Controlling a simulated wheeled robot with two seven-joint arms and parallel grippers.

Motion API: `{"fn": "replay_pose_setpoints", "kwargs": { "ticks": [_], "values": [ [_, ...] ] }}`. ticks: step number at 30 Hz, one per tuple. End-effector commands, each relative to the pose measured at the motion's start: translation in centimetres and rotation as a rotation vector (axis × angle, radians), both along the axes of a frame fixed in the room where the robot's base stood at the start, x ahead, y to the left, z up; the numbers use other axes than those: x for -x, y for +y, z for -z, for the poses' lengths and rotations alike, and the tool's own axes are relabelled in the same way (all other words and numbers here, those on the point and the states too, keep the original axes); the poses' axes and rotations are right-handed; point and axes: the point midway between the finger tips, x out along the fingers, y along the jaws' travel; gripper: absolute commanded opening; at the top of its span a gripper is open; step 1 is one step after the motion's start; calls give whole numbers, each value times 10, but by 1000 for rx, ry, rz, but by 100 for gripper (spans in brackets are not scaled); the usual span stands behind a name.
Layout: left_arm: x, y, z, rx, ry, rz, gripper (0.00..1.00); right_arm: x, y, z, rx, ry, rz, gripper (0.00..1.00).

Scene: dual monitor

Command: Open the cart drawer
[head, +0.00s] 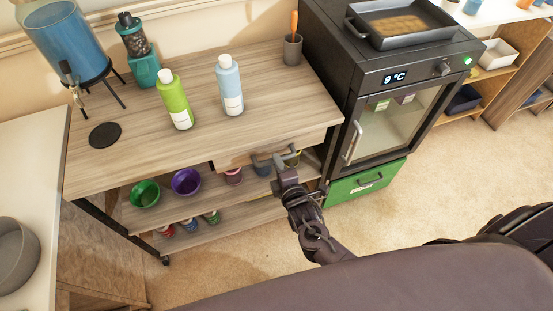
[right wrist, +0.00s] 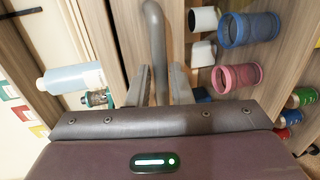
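The wooden cart (head: 130,160) stands at centre left, with its drawer front (head: 232,160) under the right part of the top. The drawer looks closed or nearly so; I cannot tell if there is a small gap. The curved grey drawer handle (head: 262,162) sticks out from the front. My right gripper (head: 284,160) is at the handle. In the right wrist view the handle bar (right wrist: 155,35) runs between the two fingers of my right gripper (right wrist: 161,80), which sit close on either side of it. My left gripper is out of view.
A green bottle (head: 175,100), a blue bottle (head: 230,86) and a pen cup (head: 292,50) stand on the cart top. Bowls and cups fill the shelves below. A small fridge (head: 385,125) stands right of the cart. The carpet (head: 450,170) at right is clear.

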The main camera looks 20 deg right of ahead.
Motion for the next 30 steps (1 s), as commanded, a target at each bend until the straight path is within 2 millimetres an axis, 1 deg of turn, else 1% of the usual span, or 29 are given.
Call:
{"fn": "replay_pose_setpoints", "kwargs": {
  "ticks": [1, 6, 14, 18, 19, 27, 30],
  "values": [
    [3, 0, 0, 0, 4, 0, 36, -7, 0, 1, -1, -1, 1, 19],
    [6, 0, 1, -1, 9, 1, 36, -19, 1, 4, -1, 1, -1, 19],
    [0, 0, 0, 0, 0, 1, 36, -20, 1, 4, -2, 2, -1, 19],
    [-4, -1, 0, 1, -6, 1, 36, -20, 1, 4, -2, 2, -1, 2],
    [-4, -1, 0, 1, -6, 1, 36, -20, 1, 4, -2, 2, -1, 0],
    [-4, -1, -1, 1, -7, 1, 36, -19, 1, 4, -2, 2, -1, 0],
    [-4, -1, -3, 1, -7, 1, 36, -16, 1, 4, -2, 3, -1, 0]
  ]
}}
